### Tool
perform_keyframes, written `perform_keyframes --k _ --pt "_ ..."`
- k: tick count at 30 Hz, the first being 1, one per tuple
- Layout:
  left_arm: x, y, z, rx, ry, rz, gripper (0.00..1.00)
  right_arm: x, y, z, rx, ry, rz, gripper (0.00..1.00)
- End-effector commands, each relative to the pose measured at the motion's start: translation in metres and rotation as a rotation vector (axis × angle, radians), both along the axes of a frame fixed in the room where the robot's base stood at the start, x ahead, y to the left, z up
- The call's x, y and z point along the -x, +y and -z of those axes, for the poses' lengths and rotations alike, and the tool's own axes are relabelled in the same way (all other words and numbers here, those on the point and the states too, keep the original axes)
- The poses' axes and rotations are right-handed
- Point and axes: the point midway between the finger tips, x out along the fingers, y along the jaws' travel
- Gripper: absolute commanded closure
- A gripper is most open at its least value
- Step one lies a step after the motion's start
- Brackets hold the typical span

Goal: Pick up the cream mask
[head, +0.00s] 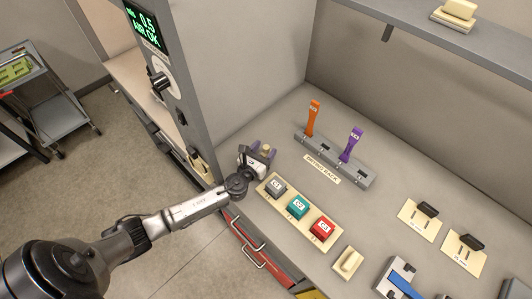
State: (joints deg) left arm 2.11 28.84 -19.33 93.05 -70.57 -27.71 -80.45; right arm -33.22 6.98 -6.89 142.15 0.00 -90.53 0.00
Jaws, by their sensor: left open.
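Several cream pieces show in the head view, and I cannot tell for certain which is the cream mask. One cream piece (347,262) lies on the bench right of the labelled blocks. Another cream piece (458,11) rests on a pale plate on the upper shelf at the top right. My left gripper (264,158) is open over the bench's left part, behind the labelled blocks. A small tan-topped thing (266,149) shows at its fingers; I cannot tell whether they touch it. The gripper is well apart from both cream pieces. My right gripper is out of view.
A cream board holds grey C1 (275,187), teal C2 (298,206) and red C3 (322,228) blocks. Behind stands a grey drying rack (335,160) with upright orange and purple pieces. Black-handled plates and a blue-and-white device (400,281) are at right. A grey wall bounds the left.

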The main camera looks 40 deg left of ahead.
Motion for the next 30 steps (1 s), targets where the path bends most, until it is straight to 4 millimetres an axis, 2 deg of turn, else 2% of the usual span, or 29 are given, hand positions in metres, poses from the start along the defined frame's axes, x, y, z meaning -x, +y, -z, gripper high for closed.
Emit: perform_keyframes --k 3,7,17,30 --pt "-0.016 0.002 -0.002 0.001 -0.002 -0.002 0.43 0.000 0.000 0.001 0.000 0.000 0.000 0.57" --pt "-0.027 0.004 -0.001 0.001 -0.001 -0.001 0.43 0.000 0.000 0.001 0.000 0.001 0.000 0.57" --pt "-0.031 0.005 -0.001 0.001 0.000 0.000 0.43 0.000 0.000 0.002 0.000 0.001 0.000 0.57" --pt "-0.031 0.005 -0.001 0.001 0.000 0.000 0.85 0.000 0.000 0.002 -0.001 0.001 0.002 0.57"
